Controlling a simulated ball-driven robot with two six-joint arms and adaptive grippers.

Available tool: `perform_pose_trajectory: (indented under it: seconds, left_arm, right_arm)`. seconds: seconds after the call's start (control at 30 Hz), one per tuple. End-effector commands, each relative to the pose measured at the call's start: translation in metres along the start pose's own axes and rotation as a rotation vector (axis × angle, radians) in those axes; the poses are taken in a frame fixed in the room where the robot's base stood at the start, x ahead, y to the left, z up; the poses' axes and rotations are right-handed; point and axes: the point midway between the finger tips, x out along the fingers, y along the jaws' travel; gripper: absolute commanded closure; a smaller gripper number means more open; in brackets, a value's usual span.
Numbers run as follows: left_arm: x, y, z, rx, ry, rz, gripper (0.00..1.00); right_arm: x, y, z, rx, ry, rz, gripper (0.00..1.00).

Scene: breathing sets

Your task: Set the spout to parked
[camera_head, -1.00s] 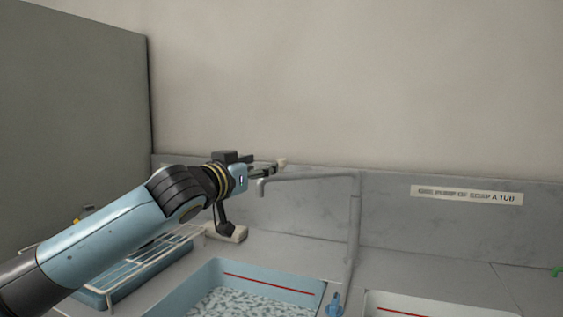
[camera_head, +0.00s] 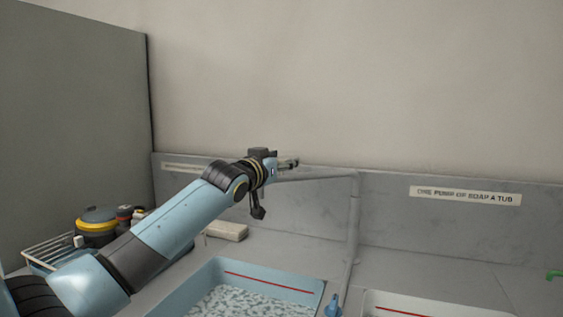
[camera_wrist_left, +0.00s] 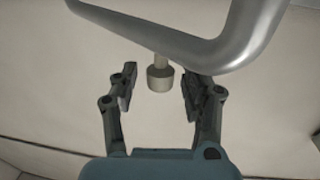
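The spout (camera_head: 325,178) is a grey metal pipe that runs left from a vertical post (camera_head: 353,225) in front of the splashback. My left gripper (camera_head: 289,163) is at the spout's left part and hides its outlet end in the head view. In the left wrist view, the bent spout (camera_wrist_left: 215,52) crosses the top. The open fingers of the left gripper (camera_wrist_left: 158,92) stand either side of the knob, with gaps visible. My right gripper is not in view.
A blue tub (camera_head: 214,275) and a white tub (camera_head: 400,297) sit below. A pale block (camera_head: 227,231) lies on the ledge. A wire rack (camera_head: 50,251) and a yellow-and-black container (camera_head: 97,226) are at left.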

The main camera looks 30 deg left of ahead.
Motion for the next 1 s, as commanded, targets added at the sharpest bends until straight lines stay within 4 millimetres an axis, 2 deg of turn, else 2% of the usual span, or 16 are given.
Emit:
perform_pose_trajectory:
  seconds: [0.07,0.33,1.0]
  left_arm:
    - [-0.0001,0.0000,0.0001,0.000,0.000,0.000,0.65]
    - [-0.0003,-0.0001,0.0001,0.000,0.000,0.000,1.00]
    - [-0.0005,-0.0011,0.0011,0.003,-0.003,-0.002,1.00]
  right_arm:
    - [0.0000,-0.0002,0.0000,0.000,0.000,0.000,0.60]
    - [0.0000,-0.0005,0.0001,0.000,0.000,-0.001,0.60]
    - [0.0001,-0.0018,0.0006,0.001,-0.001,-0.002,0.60]
